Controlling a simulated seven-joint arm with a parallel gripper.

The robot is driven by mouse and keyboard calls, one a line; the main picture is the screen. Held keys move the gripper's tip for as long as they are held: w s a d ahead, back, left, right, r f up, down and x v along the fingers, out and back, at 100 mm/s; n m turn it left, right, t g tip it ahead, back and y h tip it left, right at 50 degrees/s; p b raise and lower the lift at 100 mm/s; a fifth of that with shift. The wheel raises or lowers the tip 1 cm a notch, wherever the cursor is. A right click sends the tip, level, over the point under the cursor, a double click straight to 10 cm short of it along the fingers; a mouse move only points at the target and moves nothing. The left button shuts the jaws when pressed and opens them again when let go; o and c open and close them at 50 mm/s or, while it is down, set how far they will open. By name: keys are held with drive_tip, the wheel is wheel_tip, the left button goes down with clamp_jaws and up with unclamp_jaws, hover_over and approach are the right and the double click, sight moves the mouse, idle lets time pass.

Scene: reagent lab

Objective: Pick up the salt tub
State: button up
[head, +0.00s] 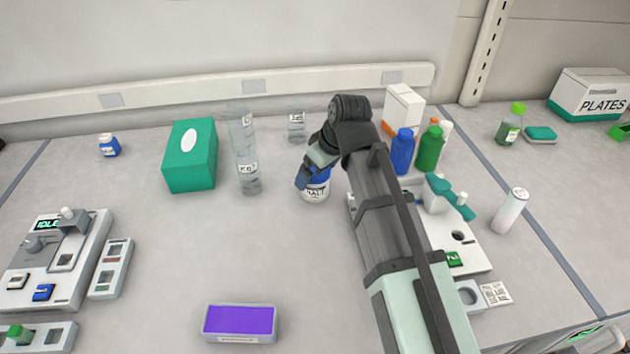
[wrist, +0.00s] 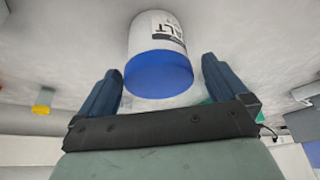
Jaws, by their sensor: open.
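The salt tub (head: 315,190) is a white tub with a blue lid, standing upright on the bench. Part of its label shows, and my gripper hides some of its top in the head view. My gripper (head: 303,181) is at the tub's upper part, coming in from above and the right. In the wrist view the tub (wrist: 157,50) lies ahead, with its blue lid toward the camera. My gripper's two dark blue fingers (wrist: 160,85) are apart, one on each side of the lid, with a visible gap on both sides.
A clear cylinder (head: 246,160) and a green box (head: 190,155) stand left of the tub. Behind it is a small clear beaker (head: 297,126). Blue (head: 402,152) and green (head: 430,148) bottles stand to the right. A purple-topped tray (head: 239,321) lies in front; bench between is clear.

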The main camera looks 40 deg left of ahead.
drive_tip(key=shift+x, duration=2.25)
drive_tip(key=shift+w, duration=0.1)
drive_tip(key=c, duration=1.4)
